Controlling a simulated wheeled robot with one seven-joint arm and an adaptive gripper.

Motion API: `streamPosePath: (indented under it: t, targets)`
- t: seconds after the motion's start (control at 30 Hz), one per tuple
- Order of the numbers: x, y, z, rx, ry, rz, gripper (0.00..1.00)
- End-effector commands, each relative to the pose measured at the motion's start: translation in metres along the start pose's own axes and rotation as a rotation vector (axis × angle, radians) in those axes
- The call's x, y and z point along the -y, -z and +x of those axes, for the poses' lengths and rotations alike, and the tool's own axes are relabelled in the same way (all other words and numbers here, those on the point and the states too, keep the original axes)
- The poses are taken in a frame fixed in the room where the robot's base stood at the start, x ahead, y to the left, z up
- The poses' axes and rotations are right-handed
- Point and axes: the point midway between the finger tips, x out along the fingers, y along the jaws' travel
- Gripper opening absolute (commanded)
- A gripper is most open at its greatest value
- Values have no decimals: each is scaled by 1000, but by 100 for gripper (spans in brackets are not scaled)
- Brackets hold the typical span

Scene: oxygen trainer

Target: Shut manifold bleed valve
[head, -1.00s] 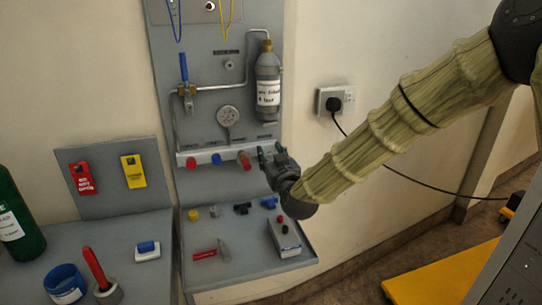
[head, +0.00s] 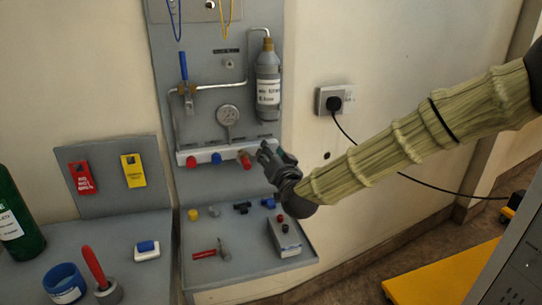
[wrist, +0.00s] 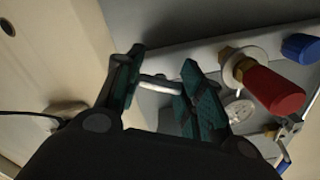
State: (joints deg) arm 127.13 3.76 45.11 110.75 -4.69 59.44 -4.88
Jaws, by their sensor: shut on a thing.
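The grey manifold bar (head: 209,154) runs across the wall panel, with a blue knob (head: 216,158) and red knobs on its front. My gripper (head: 270,156) is at the bar's right end, beside the right red knob (head: 245,160). In the wrist view my dark green finger pads (wrist: 160,90) stand apart, with a short pale bar (wrist: 160,84) spanning between them. It appears to be the bleed valve's handle; its joint to the manifold is hidden. The right red knob (wrist: 272,88) with its brass collar is clear of the fingers.
A gauge (head: 228,115) and a grey cylinder (head: 268,85) are above the manifold. The shelf (head: 240,262) below holds small fittings, a red-handled tool (head: 205,254) and a grey box (head: 284,238). A socket with a black plug (head: 334,103) is on the wall to the right.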

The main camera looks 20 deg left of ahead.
Motion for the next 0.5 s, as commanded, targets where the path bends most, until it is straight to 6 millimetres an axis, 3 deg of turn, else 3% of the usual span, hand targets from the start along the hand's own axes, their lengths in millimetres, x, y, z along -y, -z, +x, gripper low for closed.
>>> streamPosePath:
  t: [0.5]
  targets:
    - [-2, -1, 0, -1, -2, 492, 14]
